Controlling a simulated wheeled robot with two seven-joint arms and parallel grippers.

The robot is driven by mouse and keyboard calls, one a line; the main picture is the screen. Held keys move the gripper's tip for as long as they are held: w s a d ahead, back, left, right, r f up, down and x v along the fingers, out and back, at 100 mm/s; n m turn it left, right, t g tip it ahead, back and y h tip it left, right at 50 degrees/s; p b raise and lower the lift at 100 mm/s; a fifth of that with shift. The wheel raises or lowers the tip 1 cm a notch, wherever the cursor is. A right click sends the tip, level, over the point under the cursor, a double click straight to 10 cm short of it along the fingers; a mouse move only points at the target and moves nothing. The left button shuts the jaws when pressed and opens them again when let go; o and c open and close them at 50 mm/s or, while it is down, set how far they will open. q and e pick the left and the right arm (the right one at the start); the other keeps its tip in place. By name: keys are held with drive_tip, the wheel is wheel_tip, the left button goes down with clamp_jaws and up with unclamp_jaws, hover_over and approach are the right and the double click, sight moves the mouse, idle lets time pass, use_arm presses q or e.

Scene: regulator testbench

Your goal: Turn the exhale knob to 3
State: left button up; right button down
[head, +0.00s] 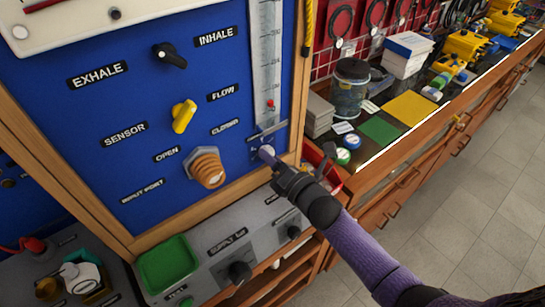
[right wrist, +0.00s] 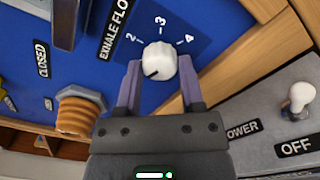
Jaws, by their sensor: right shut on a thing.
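The white exhale flow knob (right wrist: 159,60) sits on the blue panel under the marks 2, 3 and 4 in the right wrist view. A dark mark shows on its lower-left face; the 3 is straight above it. My right gripper (right wrist: 160,66) has one finger on each side of the knob and is shut on it. In the head view the knob (head: 266,151) is at the panel's lower right corner, with my right gripper (head: 276,168) against it, hiding part of it. My left gripper is not in view.
The wooden frame (right wrist: 258,30) is close to my right. A white power switch (right wrist: 300,95) by OFF is below right.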

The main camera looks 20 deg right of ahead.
drive_tip(key=m+p, duration=0.2)
drive_tip(key=m, duration=2.4)
drive_tip(key=shift+p, duration=0.3)
drive_tip(key=shift+m, duration=0.3)
drive_tip(key=shift+c, duration=1.1)
unclamp_jaws()
drive_tip(key=shift+r, duration=0.1)
drive_tip(key=p+v, duration=0.1)
drive_tip(key=v, duration=0.9)
